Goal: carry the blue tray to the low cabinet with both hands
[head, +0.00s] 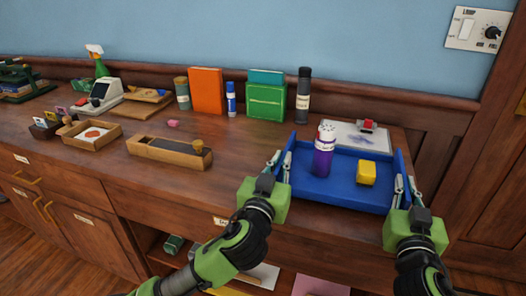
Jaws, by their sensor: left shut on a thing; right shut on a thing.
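The blue tray (340,196) is at the right end of the low wooden cabinet (110,172), over its top near the front edge. I cannot tell whether it rests on the top or hangs just above it. It holds a purple bottle with a white cap (323,158) standing upright and a yellow block (366,173). My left gripper (281,165) is shut on the tray's left wall. My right gripper (405,191) is shut on its right wall. The tray looks about level.
A clipboard with a red clip (354,136) lies just behind the tray. A dark bottle (303,95), a green box (266,100) and an orange book (207,91) stand along the back. A wooden box (170,152) sits left of the tray. The open shelf below holds papers.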

